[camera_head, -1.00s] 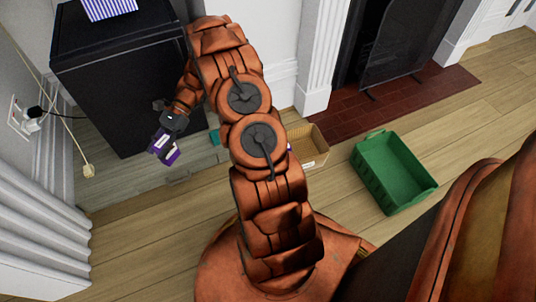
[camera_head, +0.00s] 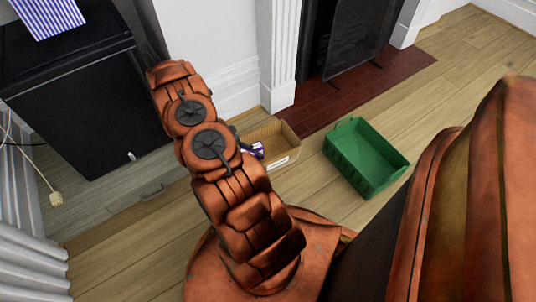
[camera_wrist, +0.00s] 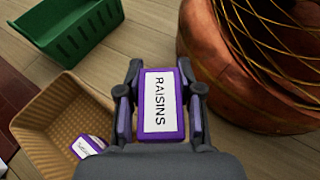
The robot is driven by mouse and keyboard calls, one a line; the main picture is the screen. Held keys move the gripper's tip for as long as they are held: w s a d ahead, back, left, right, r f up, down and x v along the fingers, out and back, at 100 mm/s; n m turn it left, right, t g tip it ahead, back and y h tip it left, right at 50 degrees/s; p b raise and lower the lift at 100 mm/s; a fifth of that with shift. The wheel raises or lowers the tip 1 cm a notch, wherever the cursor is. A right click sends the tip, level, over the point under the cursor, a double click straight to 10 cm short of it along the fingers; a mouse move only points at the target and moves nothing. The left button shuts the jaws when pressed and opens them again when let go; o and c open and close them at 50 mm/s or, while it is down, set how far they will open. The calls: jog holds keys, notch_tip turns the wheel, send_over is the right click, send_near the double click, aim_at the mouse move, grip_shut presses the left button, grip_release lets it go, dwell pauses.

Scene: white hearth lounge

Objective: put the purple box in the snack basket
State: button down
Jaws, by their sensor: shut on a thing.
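My gripper (camera_wrist: 161,78) is shut on a purple box (camera_wrist: 160,104) with a white label reading RAISINS, seen in the wrist view. The tan woven basket (camera_wrist: 38,120) lies to the left of the held box in that view. A second purple box (camera_wrist: 88,146) with a white label lies inside it. In the head view the basket (camera_head: 288,131) stands on the floor, with a light label on its front. Purple and white show at its left end; I cannot tell which box that is. My arm hides most of the gripper there.
A green crate (camera_head: 347,153) stands to the right of the basket and looks empty. A black cabinet (camera_head: 90,110) stands at the left, with a striped item (camera_head: 48,15) on top. The brick hearth (camera_head: 390,73) lies behind. Open wood floor lies in front.

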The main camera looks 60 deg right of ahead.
jog(key=d+f+n+t+h, duration=0.2)
jog(key=d+n+t+h, duration=0.65)
jog(key=d, duration=1.45)
notch_tip(320, 180, down, 10)
jog(key=n+g+h+b, duration=0.2)
jog(key=g+b, duration=0.1)
jog(key=b, duration=0.1)
jog(key=shift+s, duration=0.3)
jog(key=shift+f, duration=0.65)
jog(key=c, duration=0.7)
grip_release()
jog(key=shift+c, duration=0.2)
jog(key=shift+f, duration=0.1)
